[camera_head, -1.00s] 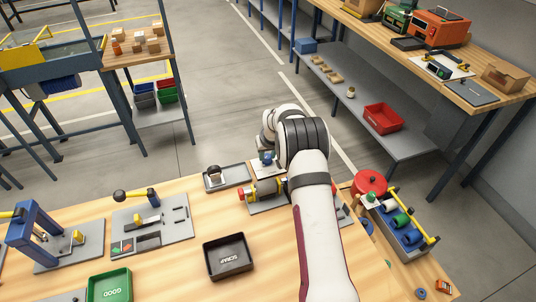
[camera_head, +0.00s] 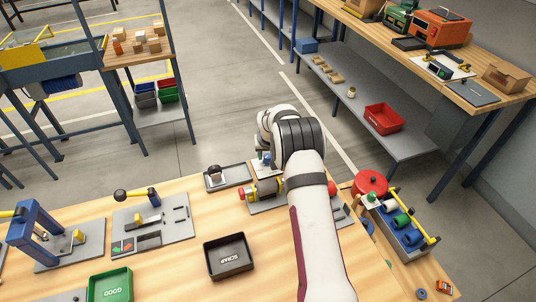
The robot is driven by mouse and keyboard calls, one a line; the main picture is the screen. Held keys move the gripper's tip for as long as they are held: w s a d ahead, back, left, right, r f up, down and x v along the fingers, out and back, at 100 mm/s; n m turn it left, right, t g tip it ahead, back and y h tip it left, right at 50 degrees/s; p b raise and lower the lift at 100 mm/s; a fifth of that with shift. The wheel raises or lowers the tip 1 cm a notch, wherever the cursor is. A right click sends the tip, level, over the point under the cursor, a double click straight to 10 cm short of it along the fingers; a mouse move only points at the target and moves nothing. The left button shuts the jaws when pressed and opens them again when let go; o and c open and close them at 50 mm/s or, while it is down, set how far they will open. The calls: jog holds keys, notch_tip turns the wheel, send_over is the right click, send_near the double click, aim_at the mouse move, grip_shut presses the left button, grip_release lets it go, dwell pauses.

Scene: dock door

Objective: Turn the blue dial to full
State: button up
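A small blue part (camera_head: 267,157) shows at the back of a grey fixture (camera_head: 254,208) on the wooden bench, just left of my arm. It may be the blue dial, but it is too small and too covered to read its setting. The fixture also carries a yellow and grey roller-like part (camera_head: 268,188) with a red end. My arm reaches over the fixture and hides its right side. My gripper is hidden behind my own arm, so its fingers and any contact with the dial cannot be seen.
A black SCRAP tray (camera_head: 229,255) and a green GOOD tray (camera_head: 110,287) stand in front. A grey tray (camera_head: 228,176) is left of the fixture. A plate with a black-knobbed lever (camera_head: 121,195) is further left. A red round lid (camera_head: 371,183) and a rack with rolls (camera_head: 407,240) are right.

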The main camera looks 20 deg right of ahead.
jog(key=shift+o, duration=1)
jog(key=v, duration=1.5)
jog(key=shift+s+r, duration=0.25)
jog(key=shift+r, duration=0.1)
jog(key=s+a+r+m+g+y, duration=0.1)
jog(key=s+a+r, duration=0.3)
jog(key=s, duration=0.6)
jog(key=s+a+r+g+y, duration=0.1)
jog(key=s+a+r, duration=0.3)
jog(key=s, duration=0.6)
jog(key=s+a+f+g, duration=0.1)
jog(key=s+a, duration=0.2)
jog(key=s, duration=0.7)
jog(key=s+a+f+m+g+y, duration=0.1)
jog(key=s+a+f, duration=0.1)
jog(key=s, duration=0.7)
jog(key=shift+s+a+m, duration=0.3)
jog(key=shift+s+a, duration=0.05)
jog(key=shift+a, duration=0.15)
